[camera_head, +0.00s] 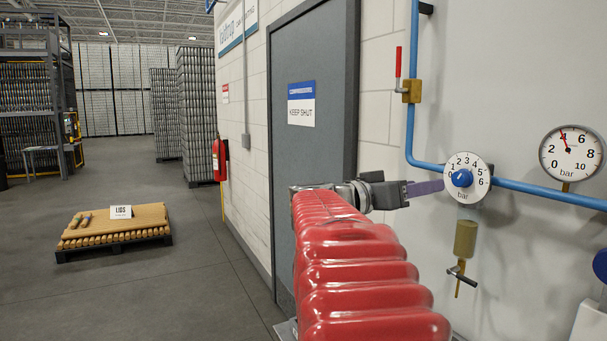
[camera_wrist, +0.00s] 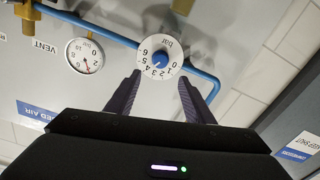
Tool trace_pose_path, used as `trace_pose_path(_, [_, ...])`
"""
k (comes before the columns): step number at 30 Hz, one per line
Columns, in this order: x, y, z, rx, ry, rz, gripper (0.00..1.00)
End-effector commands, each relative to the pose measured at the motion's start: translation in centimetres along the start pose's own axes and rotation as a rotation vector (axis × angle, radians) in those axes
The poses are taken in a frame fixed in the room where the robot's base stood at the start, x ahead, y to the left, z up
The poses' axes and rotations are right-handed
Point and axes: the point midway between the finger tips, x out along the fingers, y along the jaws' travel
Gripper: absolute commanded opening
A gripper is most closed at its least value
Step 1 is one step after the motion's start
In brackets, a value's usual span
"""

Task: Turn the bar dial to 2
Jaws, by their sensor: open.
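The bar dial (camera_head: 477,177) is a round white plate marked 0 to 6 on the wall, with a blue knob (camera_head: 461,178) at its centre. The knob's exact setting is too small to read. My gripper (camera_head: 436,187) is just left of the dial in the head view, its purple fingers pointing at it. In the wrist view the dial (camera_wrist: 166,46) appears upside down. My gripper (camera_wrist: 159,84) is open there, with one finger on each side and the blue knob (camera_wrist: 160,58) beyond the gap. Nothing is between the fingers.
A blue pipe (camera_head: 530,188) runs through the dial towards a pressure gauge (camera_head: 583,157), whose red needle points near 4. A red-handled valve (camera_head: 411,91) is above; a brass-coloured filter bowl (camera_head: 465,239) hangs below. A grey door (camera_head: 309,150) is left. A pallet of lids (camera_head: 113,237) stands on the floor.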

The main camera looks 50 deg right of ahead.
Motion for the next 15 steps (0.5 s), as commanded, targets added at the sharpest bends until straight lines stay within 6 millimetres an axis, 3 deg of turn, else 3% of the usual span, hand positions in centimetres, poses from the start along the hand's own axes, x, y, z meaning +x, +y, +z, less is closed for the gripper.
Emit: trace_pose_path(15, [7.1, 0.1, 0.1, -0.001, -0.001, 0.002, 0.48])
